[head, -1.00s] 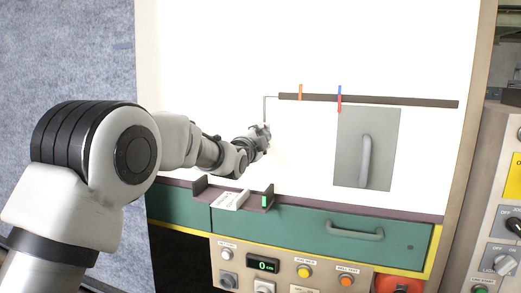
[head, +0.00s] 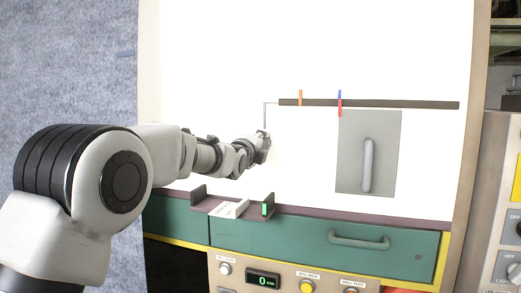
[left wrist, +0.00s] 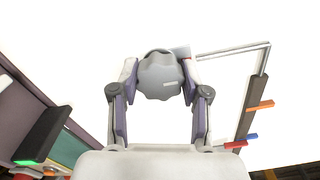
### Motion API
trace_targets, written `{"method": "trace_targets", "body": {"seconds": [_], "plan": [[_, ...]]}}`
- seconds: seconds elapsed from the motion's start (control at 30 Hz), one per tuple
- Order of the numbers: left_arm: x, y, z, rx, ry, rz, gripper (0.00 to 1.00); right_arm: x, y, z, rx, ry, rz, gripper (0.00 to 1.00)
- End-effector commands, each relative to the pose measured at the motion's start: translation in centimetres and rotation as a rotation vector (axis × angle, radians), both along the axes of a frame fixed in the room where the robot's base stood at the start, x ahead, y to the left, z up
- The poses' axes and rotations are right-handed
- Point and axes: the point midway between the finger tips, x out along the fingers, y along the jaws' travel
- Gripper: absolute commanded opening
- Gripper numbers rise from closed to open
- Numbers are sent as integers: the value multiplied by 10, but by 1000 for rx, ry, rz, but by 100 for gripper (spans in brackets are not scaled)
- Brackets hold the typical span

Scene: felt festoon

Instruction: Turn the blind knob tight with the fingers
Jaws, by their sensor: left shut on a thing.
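The blind knob (left wrist: 160,76) is a grey lobed knob at the white wall panel, seen close up in the left wrist view. My left gripper (left wrist: 158,80) has a finger on each side of it and is shut on it. In the head view the left gripper (head: 262,146) reaches the white panel below a thin grey bent rod (head: 265,115); there the gripper mostly hides the knob. My right gripper is in neither view.
A dark rail (head: 400,104) with an orange clip (head: 301,98) and a red-blue clip (head: 339,103) runs right of the rod. Below it is a grey door with a handle (head: 367,165). A dark holder with a green light (head: 265,209) and a white block (head: 229,208) sits on the ledge above a green drawer (head: 300,238).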

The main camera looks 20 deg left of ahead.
Motion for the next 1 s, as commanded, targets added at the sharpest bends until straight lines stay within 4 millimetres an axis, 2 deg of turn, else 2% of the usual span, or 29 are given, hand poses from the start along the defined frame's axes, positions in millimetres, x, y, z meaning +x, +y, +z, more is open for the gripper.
{"method": "trace_targets", "body": {"seconds": [0.4,0.43,0.47,0.5,0.83,1.0], "plan": [[0,0,-1,6,3,0,11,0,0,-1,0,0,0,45],[0,0,-1,6,3,0,57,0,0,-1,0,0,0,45],[0,0,-1,6,3,0,67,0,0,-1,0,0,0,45],[0,0,-1,6,3,0,71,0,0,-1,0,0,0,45],[-3,0,0,5,1,0,71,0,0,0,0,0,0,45],[-26,1,0,5,3,0,71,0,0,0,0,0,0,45]]}}
